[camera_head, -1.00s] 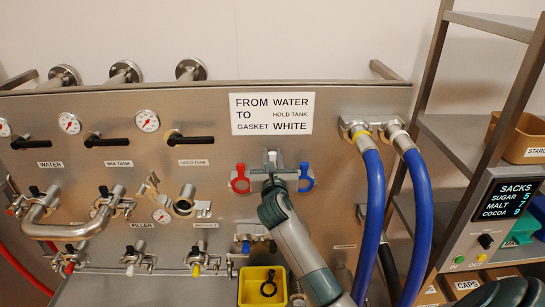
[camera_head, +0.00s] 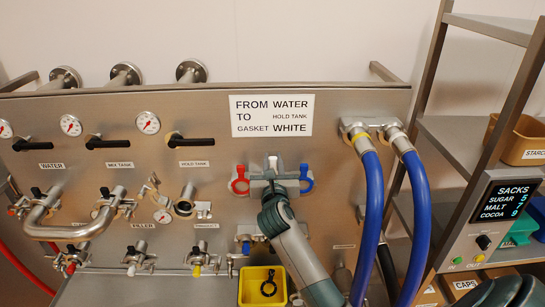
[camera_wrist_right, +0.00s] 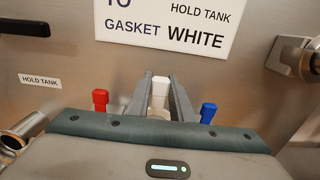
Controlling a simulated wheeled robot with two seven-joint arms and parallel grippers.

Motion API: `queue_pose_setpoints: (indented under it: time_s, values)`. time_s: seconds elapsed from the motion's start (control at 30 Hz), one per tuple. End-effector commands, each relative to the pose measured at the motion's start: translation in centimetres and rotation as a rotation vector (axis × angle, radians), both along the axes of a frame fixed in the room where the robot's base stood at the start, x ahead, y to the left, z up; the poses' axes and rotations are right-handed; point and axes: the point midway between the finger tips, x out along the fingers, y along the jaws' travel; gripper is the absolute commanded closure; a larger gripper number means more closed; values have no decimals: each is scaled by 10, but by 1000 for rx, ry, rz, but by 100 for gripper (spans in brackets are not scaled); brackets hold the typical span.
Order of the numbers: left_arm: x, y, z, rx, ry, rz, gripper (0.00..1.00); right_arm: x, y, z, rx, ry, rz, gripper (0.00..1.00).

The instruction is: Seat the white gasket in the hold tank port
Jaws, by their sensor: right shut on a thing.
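The white gasket (camera_head: 273,162) shows only as a white tab, between the red gasket and the blue gasket on the panel's holder. My right gripper (camera_head: 272,180) reaches up to it from below and is shut on it; in the right wrist view the white tab (camera_wrist_right: 160,94) stands between the two grey fingers (camera_wrist_right: 160,103). The ring of the white gasket is hidden behind the gripper. The hold tank port (camera_head: 184,205) is an open steel pipe end left of the gripper, below the HOLD TANK label (camera_head: 194,164). My left gripper is not in view.
The red gasket (camera_head: 239,182) and blue gasket (camera_head: 307,180) hang close on either side of the gripper. Blue hoses (camera_head: 374,210) hang to the right. A yellow bin (camera_head: 249,292) with a black ring sits below. The sign (camera_head: 271,116) is above.

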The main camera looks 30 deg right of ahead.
Motion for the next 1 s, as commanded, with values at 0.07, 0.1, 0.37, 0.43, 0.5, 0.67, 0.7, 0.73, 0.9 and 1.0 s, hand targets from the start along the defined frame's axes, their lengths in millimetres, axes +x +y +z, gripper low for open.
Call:
queue_pose_setpoints:
  time_s: [0.07, 0.1, 0.37, 0.43, 0.5, 0.67, 0.7, 0.73, 0.9, 1.0]
  values:
    - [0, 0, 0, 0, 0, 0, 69, -7, 5, -1, 0, 0, 1, 94]
    - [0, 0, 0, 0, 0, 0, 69, -11, 7, -1, 0, 0, 1, 94]
    - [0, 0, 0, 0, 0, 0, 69, -33, 21, 0, -1, 1, 1, 94]
    - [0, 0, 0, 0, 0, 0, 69, -38, 24, -1, 1, 1, 2, 94]
    - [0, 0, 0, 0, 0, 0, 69, -44, 28, 0, 0, 0, 2, 94]
    - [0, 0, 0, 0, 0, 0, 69, -50, 31, 0, -1, -1, 1, 94]
    - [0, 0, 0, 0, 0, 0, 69, -51, 32, 0, -1, 0, 0, 94]
    - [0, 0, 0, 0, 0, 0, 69, -51, 32, 0, -1, 0, 0, 94]
    - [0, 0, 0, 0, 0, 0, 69, -51, 32, 0, -1, 0, 0, 94]
    - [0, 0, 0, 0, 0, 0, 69, -51, 32, 0, -1, 0, 0, 94]
